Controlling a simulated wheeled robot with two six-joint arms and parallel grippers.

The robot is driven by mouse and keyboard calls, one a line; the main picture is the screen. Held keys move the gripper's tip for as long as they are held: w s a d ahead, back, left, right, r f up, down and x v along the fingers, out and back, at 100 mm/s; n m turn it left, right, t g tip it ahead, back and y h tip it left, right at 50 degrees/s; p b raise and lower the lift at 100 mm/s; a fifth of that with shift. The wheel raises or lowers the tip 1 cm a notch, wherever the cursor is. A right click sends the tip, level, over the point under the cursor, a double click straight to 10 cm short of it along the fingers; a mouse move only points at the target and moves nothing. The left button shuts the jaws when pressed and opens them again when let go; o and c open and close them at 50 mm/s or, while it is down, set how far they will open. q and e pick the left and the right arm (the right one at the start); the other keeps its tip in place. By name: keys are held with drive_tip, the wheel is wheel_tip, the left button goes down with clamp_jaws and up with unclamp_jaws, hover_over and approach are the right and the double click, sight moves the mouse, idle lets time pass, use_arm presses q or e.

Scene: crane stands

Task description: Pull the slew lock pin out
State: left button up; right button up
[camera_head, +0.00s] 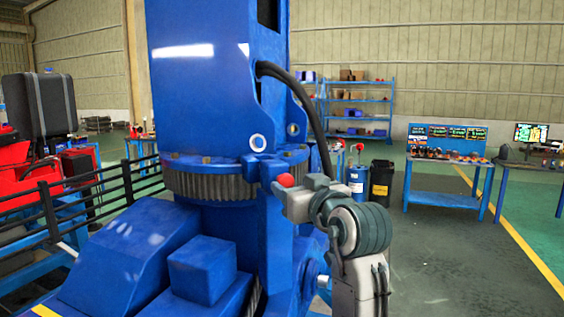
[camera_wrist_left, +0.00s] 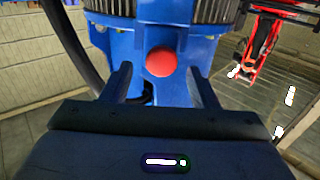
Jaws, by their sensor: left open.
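In the left wrist view the red knob (camera_wrist_left: 161,61) lies roughly midway between the two fingertips, against the blue housing. My left gripper (camera_head: 282,197) is open with its jaws at the knob. The wrist view shows the two fingers of the left gripper (camera_wrist_left: 160,72) apart, one on each side. Whether they touch the knob cannot be told. The pin's shaft is hidden. My right gripper is not in view.
A black hose (camera_head: 316,115) loops down the crane column near my arm. Black railings (camera_head: 85,205) and red equipment (camera_head: 30,185) stand at the left. A blue workbench (camera_head: 445,175), shelves (camera_head: 357,100) and a dark bin (camera_head: 381,182) stand behind. The floor at the right is clear.

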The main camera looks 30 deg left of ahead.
sight(287, 182)
use_arm(q)
drive_tip(key=shift+w+a+r+p, duration=0.1)
drive_tip(key=shift+a+r+p, duration=0.2)
drive_tip(key=shift+p, duration=0.75)
drive_tip(key=shift+w+a+p, duration=0.1)
drive_tip(key=shift+a+p, duration=0.15)
drive_tip(key=shift+p, duration=0.05)
drive_tip(key=x, duration=0.5)
drive_tip(key=shift+f+p, duration=0.3)
drive_tip(key=shift+p, duration=0.05)
drive_tip(key=shift+d, duration=0.1)
